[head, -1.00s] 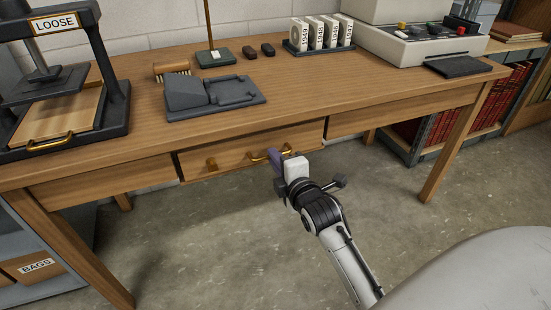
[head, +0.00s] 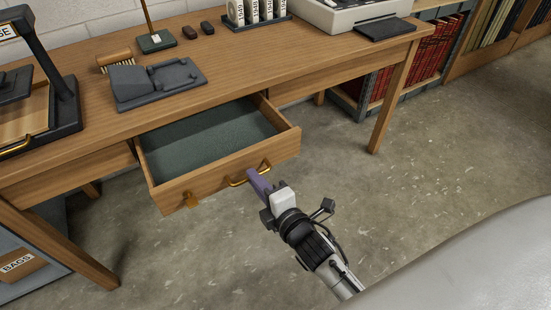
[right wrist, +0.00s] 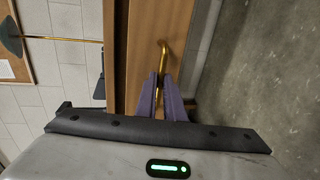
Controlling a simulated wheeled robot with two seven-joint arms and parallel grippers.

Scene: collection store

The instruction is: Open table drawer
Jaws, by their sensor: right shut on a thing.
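The wooden table (head: 215,85) has its middle drawer (head: 225,175) pulled out, showing an empty inside with a dark green lining. A brass handle (head: 249,174) is on the right part of the drawer front. In the right wrist view, the handle (right wrist: 163,56) runs down between the two purple fingers (right wrist: 160,90). My left gripper is not in view.
A dark grey stand (head: 160,84), a brush (head: 117,61) and a rack of white numbered blocks (head: 258,14) are on the table top. A press (head: 62,100) stands at the left. The concrete floor (head: 400,190) is clear at the right.

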